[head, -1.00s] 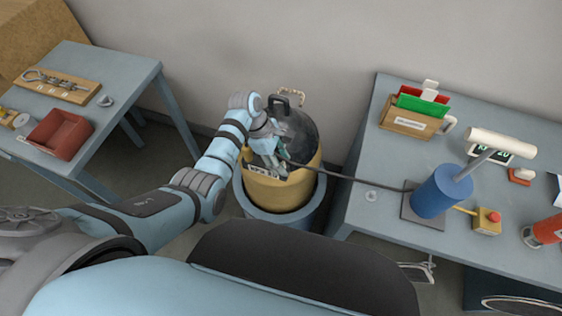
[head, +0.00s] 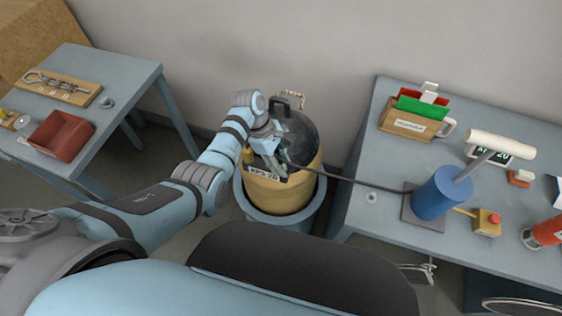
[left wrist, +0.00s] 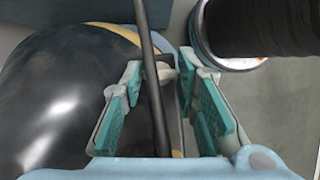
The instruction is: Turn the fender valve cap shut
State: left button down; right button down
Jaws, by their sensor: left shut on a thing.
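The fender (head: 262,192) is a yellow cylinder with a glossy black top. It stands upright in a blue-grey tub (head: 240,200). My left gripper (head: 275,162) is at the fender's top front. In the left wrist view my left gripper (left wrist: 165,80) has its teal-padded fingers on both sides of a small pale piece (left wrist: 167,74), which looks like the valve cap, and is shut on it. A dark hose (left wrist: 152,90) crosses in front and partly hides it. In the head view the gripper hides the cap. My right gripper is not in view.
The hose (head: 350,181) runs right to a blue pump (head: 440,194) on the right table (head: 375,225). That table also holds a card box (head: 405,121) and a display (head: 488,150). The left table (head: 130,75) holds a red bin (head: 62,135) and a tool board (head: 60,87).

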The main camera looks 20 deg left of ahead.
pick_arm(q)
jog(key=m+g+b, duration=0.1)
jog(key=m, duration=0.2)
jog(key=shift+w+f, duration=0.1)
jog(key=m+b, duration=0.1)
jog(key=m, duration=0.1)
jog(key=m+g+y+b, duration=0.1)
jog(key=m, duration=0.1)
jog(key=shift+d+f+g+b, duration=0.1)
jog(key=shift+g+b, duration=0.2)
jog(key=shift+b, duration=0.1)
jog(key=m+y+b, duration=0.1)
jog(key=m+b, duration=0.1)
jog(key=m+y+b, duration=0.1)
jog(key=m+b, duration=0.1)
jog(key=m, duration=0.1)
jog(key=shift+w+d+g, duration=0.1)
jog(key=shift+g, duration=0.3)
jog(key=m+y+b, duration=0.1)
jog(key=m, duration=0.1)
jog(key=shift+m+b, duration=0.3)
jog(key=shift+d+m+y+b, duration=0.1)
jog(key=shift+m+y+b, duration=0.25)
jog(key=shift+m, duration=0.45)
jog(key=shift+r, duration=0.2)
jog(key=c, duration=1.5)
grip_release()
